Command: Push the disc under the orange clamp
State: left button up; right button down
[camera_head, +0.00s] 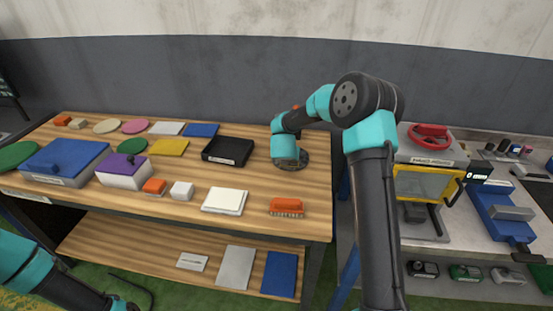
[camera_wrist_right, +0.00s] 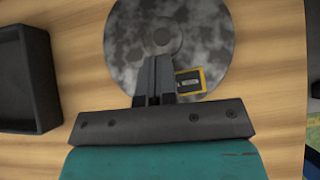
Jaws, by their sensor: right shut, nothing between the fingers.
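The disc (camera_wrist_right: 209,38) is round, mottled grey, with a darker ring at its centre and a small yellow-edged label (camera_wrist_right: 190,81). It lies flat on the wooden bench, and its edge shows in the head view (camera_head: 304,161). My right gripper (camera_wrist_right: 155,68) is shut and empty, its fingers over the disc's near part, close to the centre ring. I cannot tell if they touch it.
A black tray (camera_head: 228,151) stands left of the disc; its side shows in the wrist view (camera_wrist_right: 42,80). An orange brush (camera_head: 286,207) and a white pad (camera_head: 224,201) lie nearer the front edge. Bare wood surrounds the disc. A machine (camera_head: 430,180) stands right of the bench.

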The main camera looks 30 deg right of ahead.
jog(key=shift+s+r, duration=0.1)
dwell(0.3)
jog(key=v, duration=0.9)
jog(key=shift+s+r, duration=0.25)
jog(key=shift+a, duration=0.1)
jog(key=shift+x, duration=5)
